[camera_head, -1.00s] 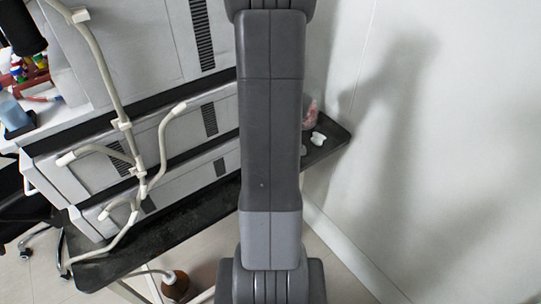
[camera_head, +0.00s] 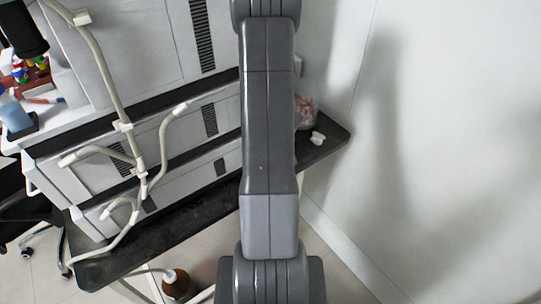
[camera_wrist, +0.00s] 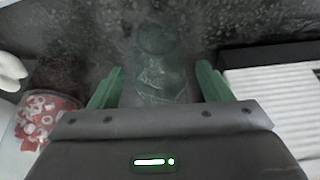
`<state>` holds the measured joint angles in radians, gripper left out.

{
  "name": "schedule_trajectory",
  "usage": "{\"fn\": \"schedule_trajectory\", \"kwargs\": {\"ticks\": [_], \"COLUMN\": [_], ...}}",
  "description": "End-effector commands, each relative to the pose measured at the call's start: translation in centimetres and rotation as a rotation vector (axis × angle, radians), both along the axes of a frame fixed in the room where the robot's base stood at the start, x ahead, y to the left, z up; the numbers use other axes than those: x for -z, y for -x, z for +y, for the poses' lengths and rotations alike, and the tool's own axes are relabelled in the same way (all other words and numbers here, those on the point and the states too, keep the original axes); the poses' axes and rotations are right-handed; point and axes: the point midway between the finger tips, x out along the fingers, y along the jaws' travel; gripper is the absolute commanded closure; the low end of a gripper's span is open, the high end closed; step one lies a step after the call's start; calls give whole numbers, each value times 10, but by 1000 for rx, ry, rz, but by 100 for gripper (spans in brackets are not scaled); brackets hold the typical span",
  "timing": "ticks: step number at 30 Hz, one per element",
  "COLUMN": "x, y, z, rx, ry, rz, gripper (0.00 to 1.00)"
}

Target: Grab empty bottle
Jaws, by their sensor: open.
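A clear, see-through bottle (camera_wrist: 160,84) shows faintly in the wrist view, on the dark speckled top. It lies in the gap between the green fingers of my open gripper (camera_wrist: 160,82), with no clear contact on either side. Its outline is hard to make out, and I cannot tell if it stands or lies. In the head view my arm hides the bottle and the gripper.
A clear container with red and white contents (camera_wrist: 45,118) and a white object (camera_wrist: 10,70) are left of my gripper. A ribbed white unit (camera_wrist: 275,95) is right. The dark table (camera_head: 200,222) ends near the wall. A brown bottle (camera_head: 178,284) is below.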

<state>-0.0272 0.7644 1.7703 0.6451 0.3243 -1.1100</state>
Motion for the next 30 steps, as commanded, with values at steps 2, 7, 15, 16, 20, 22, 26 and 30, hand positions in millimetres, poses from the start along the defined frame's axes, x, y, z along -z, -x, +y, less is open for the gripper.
{"fn": "schedule_trajectory", "kwargs": {"ticks": [2, 7, 15, 16, 20, 22, 26, 30], "x": [0, 0, 0, 0, -1, -1, -5, -24], "y": [0, 0, 0, 0, 0, 0, 0, 0], "z": [0, 0, 0, 0, 0, -1, -3, -4], "rx": [0, 0, 0, 0, 0, 0, 1, -1], "ry": [0, 0, 0, 0, 0, 0, 1, 0], "rz": [0, 0, 0, 0, 0, 0, -3, -5], "gripper": [28, 48, 78, 78, 78, 78, 78, 78]}}
